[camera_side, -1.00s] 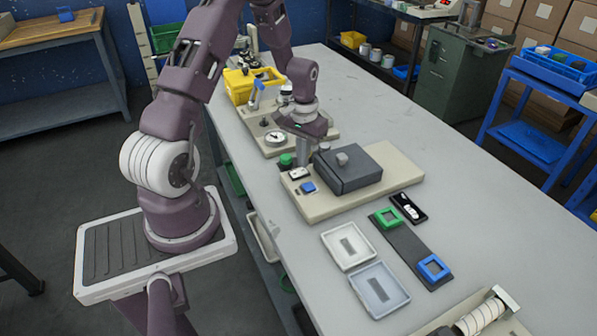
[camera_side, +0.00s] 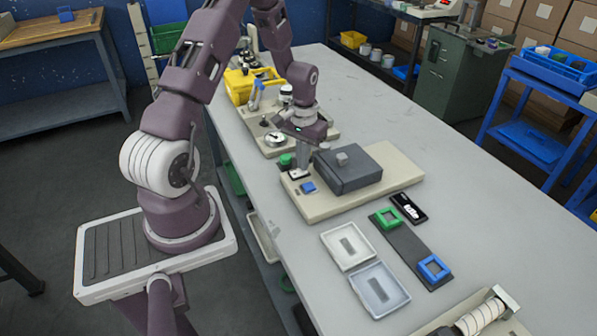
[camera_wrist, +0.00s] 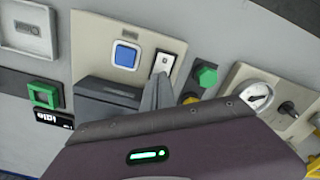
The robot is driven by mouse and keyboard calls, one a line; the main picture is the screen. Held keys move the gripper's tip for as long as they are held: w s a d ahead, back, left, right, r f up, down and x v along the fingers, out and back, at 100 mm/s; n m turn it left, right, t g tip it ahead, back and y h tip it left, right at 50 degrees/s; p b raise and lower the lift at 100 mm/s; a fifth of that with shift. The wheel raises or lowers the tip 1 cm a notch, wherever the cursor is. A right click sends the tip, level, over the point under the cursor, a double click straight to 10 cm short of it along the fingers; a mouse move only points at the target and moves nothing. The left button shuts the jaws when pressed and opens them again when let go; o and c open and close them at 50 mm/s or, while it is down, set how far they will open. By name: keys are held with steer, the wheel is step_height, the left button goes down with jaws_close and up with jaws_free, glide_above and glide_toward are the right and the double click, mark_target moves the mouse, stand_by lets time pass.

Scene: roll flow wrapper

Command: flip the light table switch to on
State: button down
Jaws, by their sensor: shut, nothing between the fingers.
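A white rocker switch in a dark frame (camera_wrist: 164,63) sits on the beige base plate (camera_wrist: 92,30), between a blue square button (camera_wrist: 126,54) and a green knob (camera_wrist: 205,74). The blue button (camera_side: 308,187) and dark box (camera_side: 348,168) are on the same base.
A small black display (camera_wrist: 54,119) reads "idle". A green frame (camera_wrist: 44,95) lies beside it, and two shallow trays (camera_side: 347,246) (camera_side: 380,289) lie in front. A gauge plate (camera_wrist: 243,82) is behind the base. The table's right side (camera_side: 465,165) is clear.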

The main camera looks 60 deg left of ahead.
steer(key=shift+f, duration=0.45)
steer(key=shift+r, duration=3.55)
steer(key=shift+r, duration=0.1)
steer(key=s+d+r+m+t+y, duration=0.1)
steer(key=s+d+r+m+t, duration=0.25)
steer(key=d+r, duration=1.15)
steer(key=s+d+r, duration=0.2)
steer(key=s, duration=0.2)
steer(key=s+d+r+m+t, duration=0.1)
steer(key=s+d+r, duration=0.1)
steer(key=s, duration=0.3)
steer(key=s+d+r+m+t+h, duration=0.1)
steer(key=s+d+r, duration=0.1)
steer(key=s, duration=0.3)
steer(key=shift+d+r, duration=0.3)
steer(key=shift+d, duration=0.55)
